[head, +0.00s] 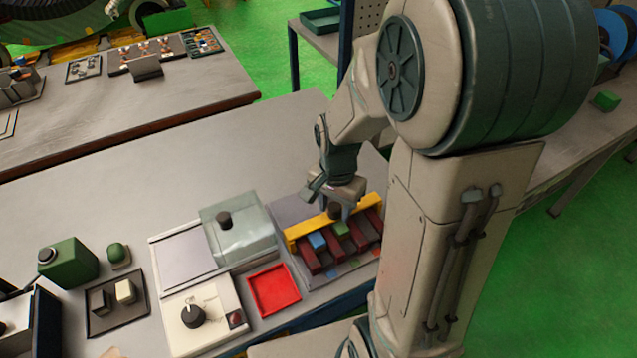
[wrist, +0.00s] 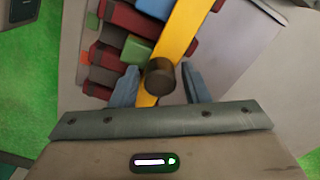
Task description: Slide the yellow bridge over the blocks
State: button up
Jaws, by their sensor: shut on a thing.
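The yellow bridge (head: 301,229) is a long bar with a dark round knob (wrist: 160,76) on it. It lies across the far part of the row of blocks. The blocks are dark red bars (head: 307,260) with a blue block (head: 317,240) and a green block (head: 342,229) between them. In the wrist view the bridge (wrist: 185,30) runs past the green block (wrist: 137,50) and a blue block (wrist: 154,8). My gripper (head: 336,211) is over the bridge, its fingers on either side of the knob, shut on it. The finger contact is partly hidden.
A red tray (head: 273,290), a white box with a black knob (head: 200,318) and a glass-lidded box (head: 240,238) stand left of the blocks. A green box (head: 68,262) is farther left. The table behind is clear (head: 200,160).

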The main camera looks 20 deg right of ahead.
jog(key=shift+s+d, duration=0.25)
jog(key=shift+s, duration=1)
jog(key=o, duration=0.4)
jog(key=shift+o, duration=0.2)
notch_tip(320, 180, up, 6)
jog(key=p, duration=0.5)
jog(key=s+a+r+n+t, duration=0.2)
jog(key=s+r+n, duration=0.4)
jog(key=r+n, duration=0.4)
notch_tip(320, 180, up, 3)
jog(key=shift+s+r+t, duration=0.1)
jog(key=shift+s+t, duration=0.1)
jog(key=shift+t, duration=0.6)
